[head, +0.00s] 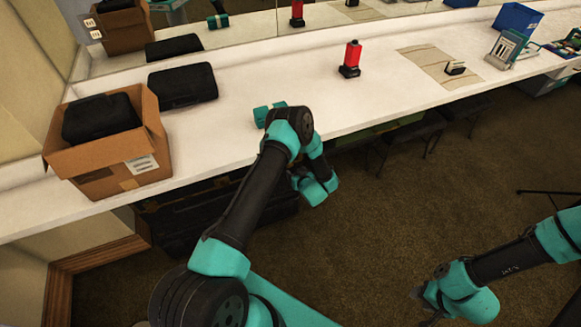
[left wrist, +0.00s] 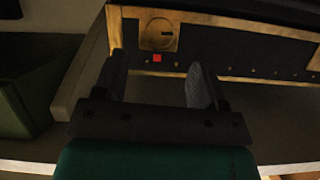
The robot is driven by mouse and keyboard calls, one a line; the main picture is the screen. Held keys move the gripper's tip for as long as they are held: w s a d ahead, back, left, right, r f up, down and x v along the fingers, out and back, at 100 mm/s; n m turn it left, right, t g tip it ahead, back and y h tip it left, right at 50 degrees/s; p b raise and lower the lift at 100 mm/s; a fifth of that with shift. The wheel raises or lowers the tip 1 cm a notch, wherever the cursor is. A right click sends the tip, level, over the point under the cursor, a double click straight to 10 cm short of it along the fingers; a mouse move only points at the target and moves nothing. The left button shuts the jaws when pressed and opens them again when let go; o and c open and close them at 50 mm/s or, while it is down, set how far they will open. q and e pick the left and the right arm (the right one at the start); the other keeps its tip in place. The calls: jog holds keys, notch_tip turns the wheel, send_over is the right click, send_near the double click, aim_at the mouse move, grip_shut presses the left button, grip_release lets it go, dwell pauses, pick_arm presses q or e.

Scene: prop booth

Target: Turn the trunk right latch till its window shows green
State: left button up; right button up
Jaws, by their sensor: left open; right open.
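The dark trunk (head: 195,222) stands on the floor under the counter in the head view. In the left wrist view the trunk (left wrist: 235,52) shows a black face with brass-coloured edging and studs. A round brass latch (left wrist: 160,33) sits on it, with a small red window (left wrist: 157,58) beside it. My left gripper (left wrist: 157,65) is open and empty, its two fingers on either side of the red window in the picture; I cannot tell the gap to the latch. In the head view its fingers are hidden by my arm. My right gripper (head: 424,302) is low at the right, away from the trunk.
The white counter (head: 260,85) runs above the trunk. It bears a cardboard box (head: 110,160), a black case (head: 183,85), a teal roll (head: 268,113) and a red lantern (head: 350,58). Stools (head: 412,130) stand under it; the carpet (head: 370,225) in front is mostly clear.

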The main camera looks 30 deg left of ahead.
pick_arm(q)
jog(key=x, duration=0.7)
jog(key=shift+c, duration=0.2)
jog(key=c, duration=0.9)
jog(key=shift+s+f+n+t+h, duration=0.1)
jog(key=shift+n+t+h, duration=0.25)
jog(key=shift+n+t, duration=1.15)
jog(key=shift+n+t+h, duration=0.3)
jog(key=shift+n+t, duration=0.4)
jog(key=shift+n, duration=1.55)
jog(key=shift+s+f+n+t+h, duration=0.1)
jog(key=shift+n+t+h, duration=0.25)
jog(key=shift+n+t, duration=1.15)
jog(key=shift+w+n+g, duration=0.1)
jog(key=shift+n+g, duration=0.3)
jog(key=shift+n, duration=0.15)
